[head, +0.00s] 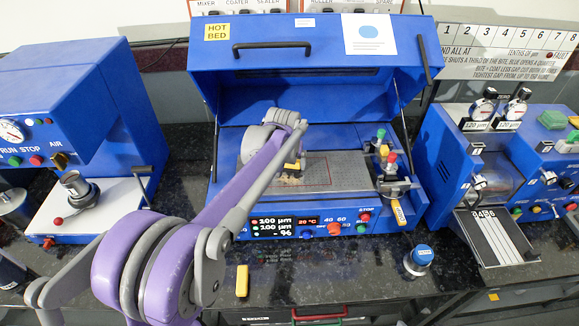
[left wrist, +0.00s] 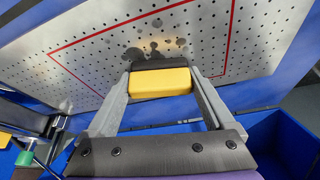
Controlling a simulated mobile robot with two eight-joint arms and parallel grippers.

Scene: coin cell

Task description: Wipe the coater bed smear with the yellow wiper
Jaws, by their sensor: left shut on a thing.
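My left gripper (left wrist: 160,85) is shut on the yellow wiper (left wrist: 163,82), whose dark edge points toward the perforated metal coater bed (left wrist: 105,45). The wiper also shows in the head view (head: 291,167), low over the left part of the bed (head: 345,170). The smear shows in the left wrist view as dark grey blotches (left wrist: 153,48) just beyond the wiper, partly hidden by it. I cannot tell whether the wiper touches the bed. A red outline (left wrist: 228,40) marks an area of the bed. My right gripper is not in view.
The blue coater's lid (head: 300,80) stands open above the bed. A metal applicator (head: 397,188) with coloured knobs stands at the bed's right end. Blue machines stand on both sides.

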